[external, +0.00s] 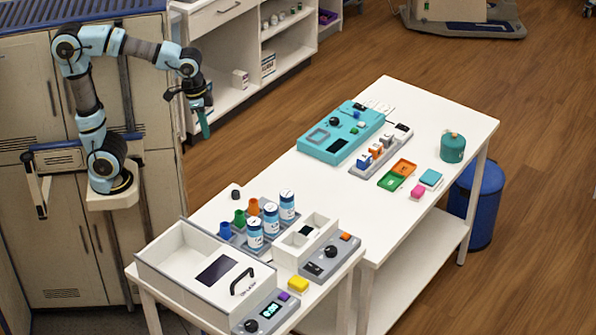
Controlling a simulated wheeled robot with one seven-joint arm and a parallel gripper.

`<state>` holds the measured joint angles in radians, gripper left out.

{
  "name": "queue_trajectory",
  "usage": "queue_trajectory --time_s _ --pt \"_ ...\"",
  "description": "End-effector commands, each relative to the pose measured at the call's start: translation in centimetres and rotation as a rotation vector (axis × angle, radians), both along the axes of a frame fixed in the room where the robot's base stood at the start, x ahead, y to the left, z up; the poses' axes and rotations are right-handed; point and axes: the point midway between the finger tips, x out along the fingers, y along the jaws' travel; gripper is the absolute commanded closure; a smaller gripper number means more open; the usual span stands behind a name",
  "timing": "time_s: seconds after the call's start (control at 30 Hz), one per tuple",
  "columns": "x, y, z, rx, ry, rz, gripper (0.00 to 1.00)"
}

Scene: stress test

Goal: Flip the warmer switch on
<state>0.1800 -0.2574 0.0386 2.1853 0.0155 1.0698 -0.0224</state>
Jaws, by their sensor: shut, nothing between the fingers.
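My gripper (205,124) hangs pointing down at the upper left. It is shut and empty, well away from the tables. Which device is the warmer is not readable here. A white box with a handled lid (215,271) stands at the front left; its grey panel (266,313) has a lit display, a dark knob and a purple button. To its right, a small two-well unit (305,234) has a grey panel (331,258) with a dark knob and an orange button. A teal device (342,131) with a dark screen and knobs stands farther back. No switch position can be made out.
Blue-labelled bottles (287,206) and coloured caps stand in a grey rack behind the box. Floor lies between arm and tables.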

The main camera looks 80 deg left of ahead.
Motion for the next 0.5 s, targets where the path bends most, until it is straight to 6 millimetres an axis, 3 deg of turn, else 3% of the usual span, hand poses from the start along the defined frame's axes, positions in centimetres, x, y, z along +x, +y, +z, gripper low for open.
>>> queue_trajectory --time_s 0.33,0.5 --pt "6.7 -5.0 1.9 0.016 -0.015 -0.136 1.0" --pt "11.6 -10.0 2.7 0.019 -0.028 -0.246 1.0"
